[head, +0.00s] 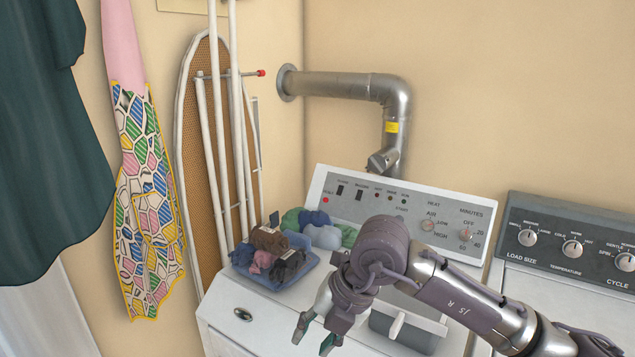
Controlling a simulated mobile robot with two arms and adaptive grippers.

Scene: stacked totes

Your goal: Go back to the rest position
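My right arm reaches in from the lower right, over the front of a white dryer (248,314). My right gripper (315,345) hangs in front of the dryer with its fingers pointing down. Its two green-tipped fingers are apart and I see nothing between them. My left gripper is not in the head view.
A blue tote (273,281) with several balled, coloured cloths stands on the dryer's left, close to my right gripper. A second machine with a dark panel (565,243) stands at the right. An ironing board (205,150), patterned apron (148,215) and dark garment (50,130) hang at the left.

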